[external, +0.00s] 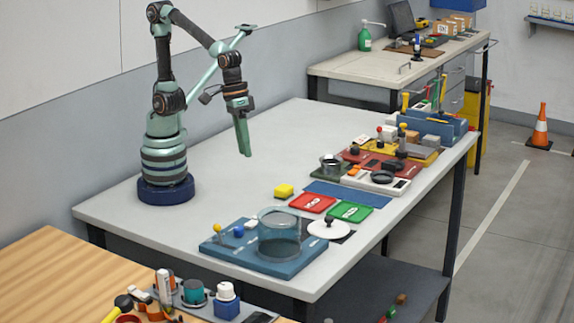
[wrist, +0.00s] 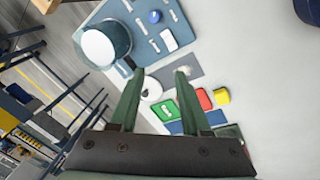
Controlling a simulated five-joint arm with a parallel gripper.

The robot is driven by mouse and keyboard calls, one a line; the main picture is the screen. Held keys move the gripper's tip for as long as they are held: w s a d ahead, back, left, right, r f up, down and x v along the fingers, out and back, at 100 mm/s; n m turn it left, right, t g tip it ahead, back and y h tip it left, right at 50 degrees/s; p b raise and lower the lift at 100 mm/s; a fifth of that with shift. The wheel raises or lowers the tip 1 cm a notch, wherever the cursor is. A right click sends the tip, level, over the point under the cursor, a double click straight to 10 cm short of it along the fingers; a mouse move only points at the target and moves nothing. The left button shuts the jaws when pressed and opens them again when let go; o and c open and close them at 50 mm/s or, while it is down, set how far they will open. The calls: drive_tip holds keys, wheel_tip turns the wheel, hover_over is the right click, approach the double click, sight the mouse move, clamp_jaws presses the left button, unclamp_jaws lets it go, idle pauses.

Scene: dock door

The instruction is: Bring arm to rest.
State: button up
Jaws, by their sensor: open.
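My gripper (external: 245,150) hangs at the end of my raised arm, pointing down above the light grey table (external: 150,215). Nothing is between its fingers. In the wrist view my gripper (wrist: 155,78) shows two green fingers standing apart. My arm's base stands at the table's left side, with the upper links bent over toward the right. The gripper is apart from all the objects on the table.
A yellow block (external: 284,190), a red tray (external: 312,203), a green tray (external: 350,212) and a blue board (external: 265,250) with a clear container (external: 279,232) line the table's front. Several fixtures stand farther right. The table's middle is clear.

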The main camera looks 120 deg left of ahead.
drive_tip(key=s+a+r+m+t, duration=0.3)
drive_tip(key=s+a+m, duration=0.2)
drive_tip(key=m, duration=0.5)
drive_tip(key=shift+a+r, duration=0.3)
drive_tip(key=shift+a, duration=0.55)
